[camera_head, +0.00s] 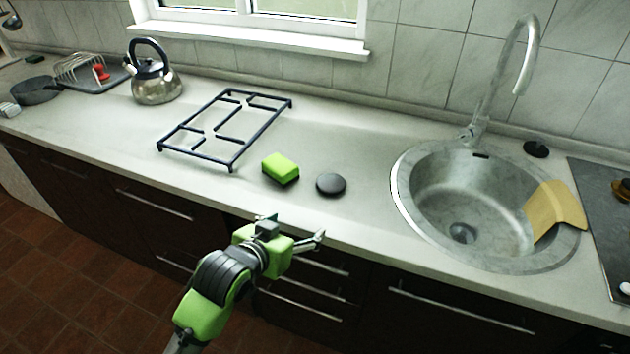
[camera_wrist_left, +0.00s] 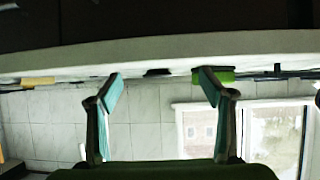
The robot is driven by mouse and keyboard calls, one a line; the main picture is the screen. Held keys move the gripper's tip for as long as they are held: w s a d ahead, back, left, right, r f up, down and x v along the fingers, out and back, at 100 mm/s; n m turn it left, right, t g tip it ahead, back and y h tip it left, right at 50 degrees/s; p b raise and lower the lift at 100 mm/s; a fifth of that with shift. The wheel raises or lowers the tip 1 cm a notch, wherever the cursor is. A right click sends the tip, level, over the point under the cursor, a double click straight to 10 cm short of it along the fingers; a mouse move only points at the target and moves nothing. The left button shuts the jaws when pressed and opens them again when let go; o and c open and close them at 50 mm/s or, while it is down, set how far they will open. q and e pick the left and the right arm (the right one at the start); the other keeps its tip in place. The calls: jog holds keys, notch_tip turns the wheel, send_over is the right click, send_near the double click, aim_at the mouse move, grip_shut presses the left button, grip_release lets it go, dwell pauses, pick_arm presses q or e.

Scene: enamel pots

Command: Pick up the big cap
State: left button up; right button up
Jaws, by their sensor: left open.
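The big cap (camera_head: 331,184) is a dark round disc lying flat on the light counter, just right of a green sponge. A smaller dark cap (camera_head: 536,149) sits behind the sink at the right. My left gripper (camera_head: 294,228) is open and empty, in front of the counter's front edge, nearer to me than the big cap and apart from it. In the left wrist view, which is upside down, the open fingers (camera_wrist_left: 161,75) spread with the thin dark edge of the big cap (camera_wrist_left: 158,72) between them. My right gripper is out of sight.
The green sponge (camera_head: 281,168) with a dark underside lies close to the cap's left. A dark pot grate (camera_head: 229,128) and a kettle (camera_head: 157,84) stand farther left. The round sink (camera_head: 408,215) with a yellow cloth (camera_head: 556,207) is at right. Counter around the cap's front is clear.

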pick_arm(q)
jog(key=t, duration=0.1)
send_near(332, 182)
jog(key=w, duration=0.1)
jog(key=w+f+h, duration=0.1)
jog(key=shift+w+d+f+m, duration=0.2)
jog(key=shift+w+m, duration=0.1)
jog(key=shift+w, duration=0.1)
jog(key=shift+p+x, duration=0.35)
jog(key=shift+x, duration=2.3)
jog(key=shift+f, duration=0.15)
jog(key=c, duration=1.3)
